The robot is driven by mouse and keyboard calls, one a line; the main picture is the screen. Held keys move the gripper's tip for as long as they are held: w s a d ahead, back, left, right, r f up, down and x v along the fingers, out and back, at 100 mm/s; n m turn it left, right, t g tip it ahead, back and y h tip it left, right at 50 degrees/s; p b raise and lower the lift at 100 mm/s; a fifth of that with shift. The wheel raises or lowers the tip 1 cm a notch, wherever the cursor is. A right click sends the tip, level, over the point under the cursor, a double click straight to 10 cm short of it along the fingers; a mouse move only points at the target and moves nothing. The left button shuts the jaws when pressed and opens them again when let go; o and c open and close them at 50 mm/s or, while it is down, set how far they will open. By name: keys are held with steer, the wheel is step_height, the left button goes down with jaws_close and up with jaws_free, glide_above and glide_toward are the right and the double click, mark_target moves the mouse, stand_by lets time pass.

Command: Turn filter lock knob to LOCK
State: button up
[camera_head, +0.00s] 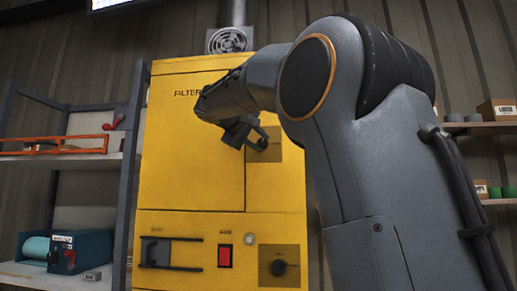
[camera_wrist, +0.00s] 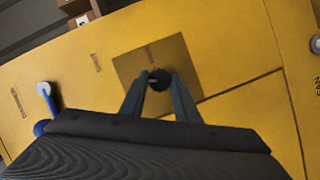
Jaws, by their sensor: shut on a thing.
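The yellow filter cabinet (camera_head: 190,160) stands in front of me, with a "FILTER" label at its top. A dark round knob (camera_head: 263,144) sits on a brownish square plate (camera_head: 268,155) on the cabinet's upper right. My gripper (camera_head: 255,136) is at this knob. In the wrist view, the knob (camera_wrist: 160,79) is between the two fingertips of my gripper (camera_wrist: 159,83), shut on it. The plate (camera_wrist: 182,60) shows around it. Its small marking is too blurred to read, so I cannot tell which way the knob points.
A second dark knob (camera_head: 278,267), a red switch (camera_head: 224,256) and a dark latch (camera_head: 156,252) are on the cabinet's lower part. Shelves with a blue box (camera_head: 62,252) stand left. More shelves with small boxes (camera_head: 496,109) are at right, behind my arm.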

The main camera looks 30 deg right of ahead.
steer(key=shift+f+n+h+b, duration=0.15)
steer(key=shift+n+h+b, duration=0.45)
steer(key=shift+n+b, duration=0.7)
steer(key=shift+n+t, duration=0.3)
steer(key=o, duration=1)
steer(key=shift+o, duration=0.2)
steer(key=b+v, duration=0.1)
steer(key=v, duration=0.7)
steer(key=shift+b, duration=0.3)
steer(key=shift+w, duration=0.1)
